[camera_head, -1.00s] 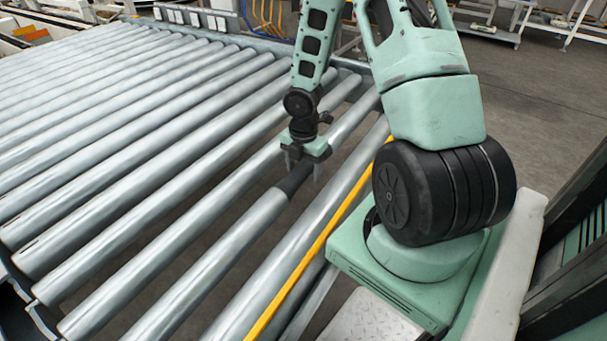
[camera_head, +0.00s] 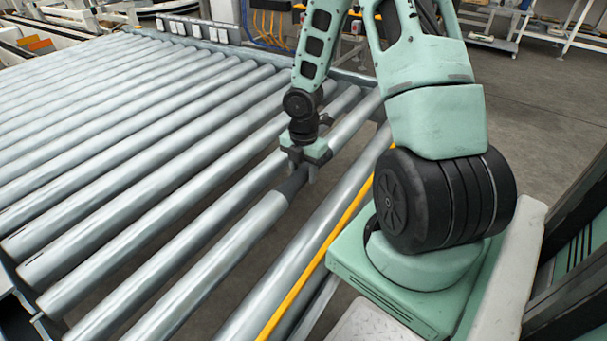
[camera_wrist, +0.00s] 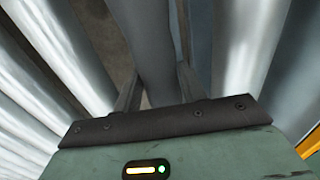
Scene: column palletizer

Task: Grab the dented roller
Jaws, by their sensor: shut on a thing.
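The dented roller (camera_head: 228,255) is a long grey metal cylinder running diagonally across the conveyor's near side in the head view, with a dark section close to my gripper. My gripper (camera_head: 298,174) points down over that dark section, with a finger on each side. In the wrist view, the roller's dull grey body (camera_wrist: 150,45) passes between the fingers of my gripper (camera_wrist: 158,88), which is shut on it. The dent itself cannot be made out. The gripper body hides part of the roller.
Several shiny parallel rollers (camera_head: 150,175) fill the conveyor to the left. Another roller (camera_head: 290,250) and a yellow rail (camera_head: 315,260) lie on the right, close to my base. Dark gaps show between rollers. Open floor (camera_head: 540,110) lies at the right.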

